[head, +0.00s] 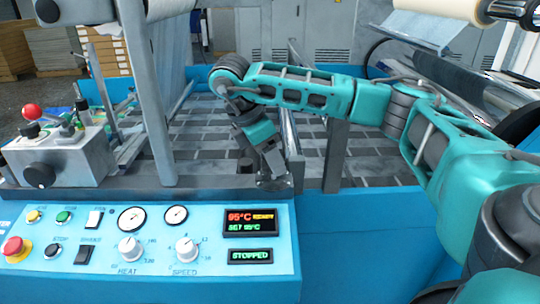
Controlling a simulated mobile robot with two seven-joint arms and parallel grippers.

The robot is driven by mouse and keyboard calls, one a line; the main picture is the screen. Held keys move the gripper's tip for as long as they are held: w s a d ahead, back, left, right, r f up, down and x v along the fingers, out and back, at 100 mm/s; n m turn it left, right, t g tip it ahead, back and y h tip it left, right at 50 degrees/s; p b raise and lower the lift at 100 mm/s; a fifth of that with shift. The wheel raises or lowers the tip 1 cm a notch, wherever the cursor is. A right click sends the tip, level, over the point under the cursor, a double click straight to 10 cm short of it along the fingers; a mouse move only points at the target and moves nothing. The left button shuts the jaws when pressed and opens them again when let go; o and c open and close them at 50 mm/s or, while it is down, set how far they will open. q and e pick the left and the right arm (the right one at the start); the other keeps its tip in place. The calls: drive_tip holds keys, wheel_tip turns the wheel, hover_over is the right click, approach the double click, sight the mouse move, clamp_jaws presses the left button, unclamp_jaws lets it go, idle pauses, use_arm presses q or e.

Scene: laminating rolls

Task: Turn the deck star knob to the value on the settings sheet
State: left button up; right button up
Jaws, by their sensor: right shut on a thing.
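My right arm reaches in from the right over the machine deck. Its gripper (273,168) points down at the deck's front edge, just behind the control panel. It is shut on a small dark knob (270,184), which appears to be the deck star knob. The fingers hide most of the knob, and its pointer and scale cannot be read. I do not make out the settings sheet. My left gripper is out of view.
The blue control panel (190,268) in front has HEAT (131,248) and SPEED (187,249) knobs, gauges, buttons and a display (250,222) reading 95°C, with STOPPED below. A grey upright (146,90) and a red-knobbed lever box (60,155) stand left. Rolls hang above.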

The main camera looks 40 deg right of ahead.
drive_tip(key=shift+f, duration=0.1)
drive_tip(key=o, duration=1)
drive_tip(key=shift+v, duration=6.5)
